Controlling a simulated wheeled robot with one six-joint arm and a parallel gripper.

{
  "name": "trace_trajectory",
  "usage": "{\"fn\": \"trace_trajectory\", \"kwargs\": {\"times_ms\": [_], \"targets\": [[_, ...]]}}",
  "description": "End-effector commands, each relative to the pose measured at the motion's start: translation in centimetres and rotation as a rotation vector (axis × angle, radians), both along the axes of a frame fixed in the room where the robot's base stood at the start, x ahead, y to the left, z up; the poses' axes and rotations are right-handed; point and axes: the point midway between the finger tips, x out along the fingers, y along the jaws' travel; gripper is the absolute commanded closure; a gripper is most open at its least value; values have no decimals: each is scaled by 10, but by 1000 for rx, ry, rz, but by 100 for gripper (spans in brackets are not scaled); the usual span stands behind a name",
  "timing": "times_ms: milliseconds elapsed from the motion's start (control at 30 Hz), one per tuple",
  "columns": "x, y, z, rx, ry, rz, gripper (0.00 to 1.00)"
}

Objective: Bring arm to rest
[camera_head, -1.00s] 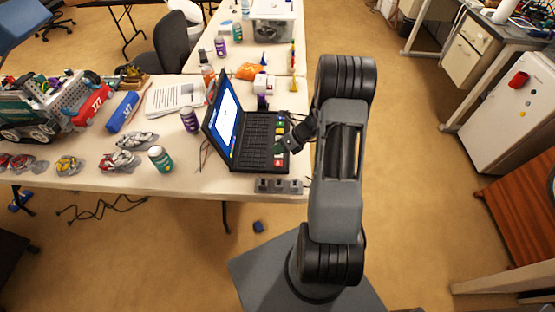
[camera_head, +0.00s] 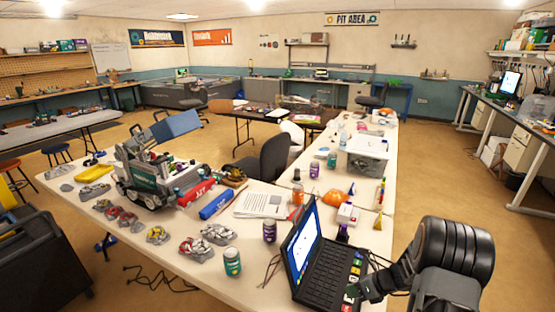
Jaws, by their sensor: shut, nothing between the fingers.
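My arm (camera_head: 455,255) rises at the lower right of the head view, with its black joint and grey link at the right edge of the near table. My gripper (camera_head: 362,291) is at the arm's left, by the right side of the open laptop's keyboard. It is shut and holds nothing. It looks close to the laptop (camera_head: 325,260), but I cannot tell whether it touches. The lower part of my arm is cut off by the frame's bottom edge.
A clear bin (camera_head: 368,153) stands farther back. Open floor (camera_head: 450,170) lies to the right of the tables.

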Motion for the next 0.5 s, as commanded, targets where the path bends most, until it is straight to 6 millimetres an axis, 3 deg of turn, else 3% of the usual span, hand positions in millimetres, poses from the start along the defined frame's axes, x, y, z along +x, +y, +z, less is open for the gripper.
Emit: {"fn": "trace_trajectory", "kwargs": {"times_ms": [167, 367, 500], "targets": [[-35, 6, -6, -111, -127, 342, 100], [-70, 19, 35, -296, -365, 896, 100], [-91, 30, 75, -426, -525, 1293, 100]]}}
